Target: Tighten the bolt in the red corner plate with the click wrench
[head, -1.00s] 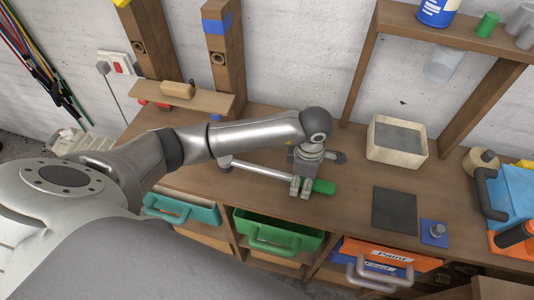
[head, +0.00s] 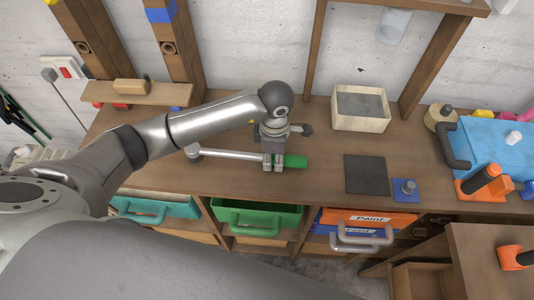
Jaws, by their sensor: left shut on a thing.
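The click wrench (head: 230,154) has a silver shaft, a round head at its left end and a green handle. It lies level over the wooden bench; I cannot tell if it touches the top. My left gripper (head: 273,163) points down and is shut on it next to the green handle. A blue plate (head: 402,196) with a grey bolt (head: 408,187) stands at the bench's front edge, right of the gripper. I cannot make out a red corner plate for sure; small red parts (head: 108,104) show under a raised board at the left. My right gripper is out of view.
A dark mat (head: 366,175) and a pale box (head: 335,116) lie right of the wrench. A blue toolbox (head: 490,145) and an orange holder (head: 465,190) crowd the right end. Drawers stand open below the front edge. Wooden posts rise behind.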

